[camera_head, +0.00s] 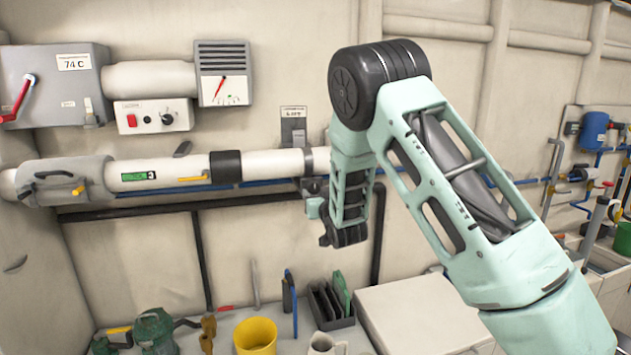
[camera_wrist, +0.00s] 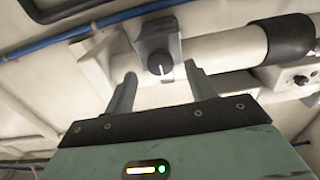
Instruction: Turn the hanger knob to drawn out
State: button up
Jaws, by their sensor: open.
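The hanger knob (camera_wrist: 160,63) is a small dark round knob with a white pointer mark. It sits on a grey block (camera_wrist: 158,38) fixed at the white pipe in the wrist view. The pointer stands nearly upright in that picture, tilted slightly. My gripper (camera_wrist: 161,73) is open, with one finger on each side of the knob in the picture and nothing held. I cannot tell how far the fingertips are from it, and no contact shows.
The white pipe (camera_head: 270,164) runs along the wall, with a dark collar (camera_head: 226,167) and a blue line below. A grey gauge box (camera_head: 223,75) and a control box with a red switch (camera_head: 153,117) are above. A yellow cup (camera_head: 256,337) and a dark rack (camera_head: 330,305) stand below.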

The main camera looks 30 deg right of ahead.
aim_at(315, 189)
jog(key=shift+p+x, duration=0.65)
jog(key=shift+x, duration=1.15)
jog(key=c, duration=1)
jog(key=shift+o, duration=0.3)
